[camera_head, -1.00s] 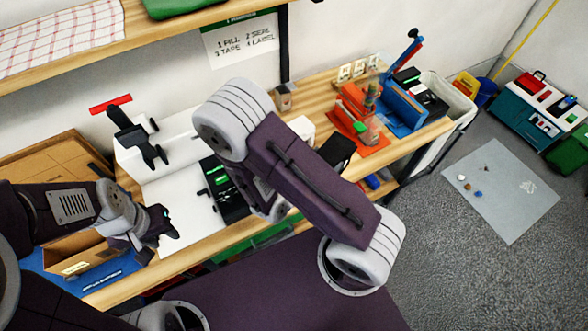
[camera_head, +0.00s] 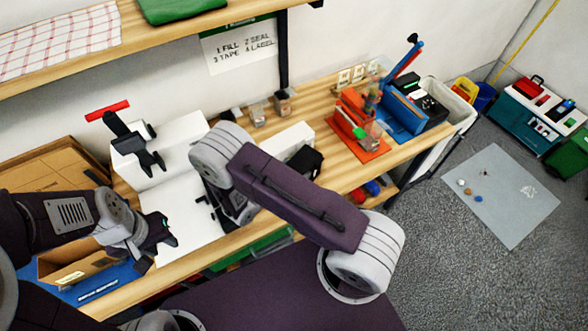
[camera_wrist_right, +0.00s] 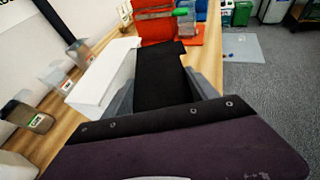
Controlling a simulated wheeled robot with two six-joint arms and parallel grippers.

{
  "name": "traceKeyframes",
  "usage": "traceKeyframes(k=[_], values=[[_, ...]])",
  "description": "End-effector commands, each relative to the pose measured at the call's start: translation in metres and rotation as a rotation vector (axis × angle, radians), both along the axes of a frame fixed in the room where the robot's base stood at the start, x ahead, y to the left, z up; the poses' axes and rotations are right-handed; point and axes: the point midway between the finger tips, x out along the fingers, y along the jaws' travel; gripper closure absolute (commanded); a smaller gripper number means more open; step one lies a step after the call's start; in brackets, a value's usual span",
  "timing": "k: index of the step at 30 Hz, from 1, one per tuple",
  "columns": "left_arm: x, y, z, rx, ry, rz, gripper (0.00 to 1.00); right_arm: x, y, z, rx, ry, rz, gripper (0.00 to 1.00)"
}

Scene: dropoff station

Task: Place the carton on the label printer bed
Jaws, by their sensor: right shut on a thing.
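My right gripper (camera_wrist_right: 163,95) shows in the right wrist view with grey fingers on both sides of a black, flat-faced carton (camera_wrist_right: 160,75). The carton also shows in the head view (camera_head: 307,162), past my right arm, which hides most of that gripper. A white box (camera_wrist_right: 105,78) stands close by on its left in the wrist view; it also shows in the head view (camera_head: 287,142). I cannot tell which device is the label printer; its bed is not clearly seen. My left gripper (camera_head: 156,244) is empty, fingers apart, at the left front of the table.
A white machine with a red handle (camera_head: 108,110) stands at the left. An orange stand (camera_head: 357,140), a blue holder (camera_head: 402,112) and a black device (camera_head: 428,105) stand at the right. Small clear cups (camera_head: 258,115) stand along the back. Bare wood (camera_head: 340,175) lies right of the carton.

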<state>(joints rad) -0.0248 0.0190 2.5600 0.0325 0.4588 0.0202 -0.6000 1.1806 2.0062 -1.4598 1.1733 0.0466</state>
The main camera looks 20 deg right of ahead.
Motion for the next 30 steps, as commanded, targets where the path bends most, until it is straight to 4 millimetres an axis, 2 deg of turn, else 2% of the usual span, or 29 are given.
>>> traceKeyframes(k=[11, 12, 13, 14, 24, 26, 30], values=[[0.000, 0.000, -0.005, 0.000, 0.000, 0.000, 0.64, 0.000, 0.000, -0.007, 0.001, -0.001, 0.001, 1.00], [0.000, 0.000, -0.003, 0.000, 0.000, 0.000, 0.64, 0.000, 0.000, -0.005, 0.001, -0.001, 0.001, 0.22], [0.000, 0.000, -0.003, 0.000, 0.000, 0.000, 0.64, 0.000, 0.000, -0.005, 0.001, -0.001, 0.001, 0.14], [0.000, 0.000, -0.003, 0.000, 0.000, 0.000, 0.64, 0.000, 0.000, -0.005, 0.001, -0.001, 0.001, 0.11], [0.000, 0.000, 0.002, 0.000, 0.000, 0.000, 0.64, 0.000, 0.000, 0.000, 0.001, -0.001, 0.001, 0.11], [0.000, 0.000, -0.002, 0.000, 0.000, 0.000, 0.64, -0.001, 0.006, -0.001, 0.002, -0.003, 0.004, 0.11], [0.000, 0.000, -0.012, 0.000, 0.000, 0.000, 0.64, -0.012, 0.029, 0.008, 0.004, -0.005, 0.006, 0.11]])
